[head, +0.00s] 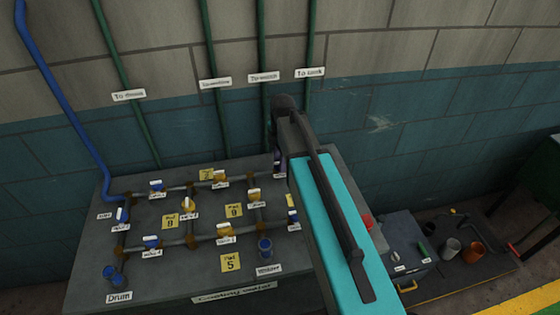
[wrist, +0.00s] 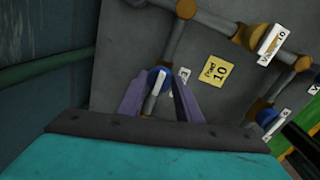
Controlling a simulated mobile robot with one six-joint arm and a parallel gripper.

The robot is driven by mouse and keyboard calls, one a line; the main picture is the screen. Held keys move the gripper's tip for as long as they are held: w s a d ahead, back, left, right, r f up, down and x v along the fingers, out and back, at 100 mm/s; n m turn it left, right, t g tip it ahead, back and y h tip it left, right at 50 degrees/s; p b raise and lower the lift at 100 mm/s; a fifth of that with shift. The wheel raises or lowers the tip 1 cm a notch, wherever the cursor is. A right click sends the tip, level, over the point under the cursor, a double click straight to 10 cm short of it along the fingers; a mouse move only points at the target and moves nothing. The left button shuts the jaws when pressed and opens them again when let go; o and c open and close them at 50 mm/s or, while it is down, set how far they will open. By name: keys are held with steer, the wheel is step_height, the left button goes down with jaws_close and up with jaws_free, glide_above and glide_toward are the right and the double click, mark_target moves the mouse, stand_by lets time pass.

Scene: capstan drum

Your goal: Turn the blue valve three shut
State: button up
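In the wrist view a blue round valve (wrist: 152,74) with a white bar handle sits on a grey pipe below a brown elbow. Its label is mostly hidden; a "3" seems to show beside it. My gripper (wrist: 158,92) has its two purple fingers apart, one on each side of this valve and its handle. I cannot tell whether either finger touches it. In the head view my gripper (head: 279,161) is at the board's back right edge, and my arm hides that valve.
The sloping grey board (head: 85,265) carries several other valves, blue ones (head: 152,242) and yellow ones (head: 224,229), with yellow cards (head: 231,263). Green pipes (head: 215,80) run up the wall behind. A grey box (head: 405,240) and cups (head: 451,247) stand at the right.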

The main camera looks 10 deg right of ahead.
steer(key=shift+m, duration=0.3)
steer(key=m+b, duration=0.1)
steer(key=m, duration=0.3)
steer(key=shift+a, duration=0.15)
steer(key=m+b, duration=0.1)
steer(key=m, duration=0.3)
steer(key=shift+h, duration=0.3)
steer(key=m+b, duration=0.1)
steer(key=m, duration=0.3)
steer(key=shift+w, duration=0.1)
steer(key=m, duration=0.5)
steer(key=shift+g, duration=0.3)
steer(key=shift+r+m+h, duration=0.1)
steer(key=shift+m+h, duration=0.2)
steer(key=o, duration=1)
steer(key=shift+o, duration=0.2)
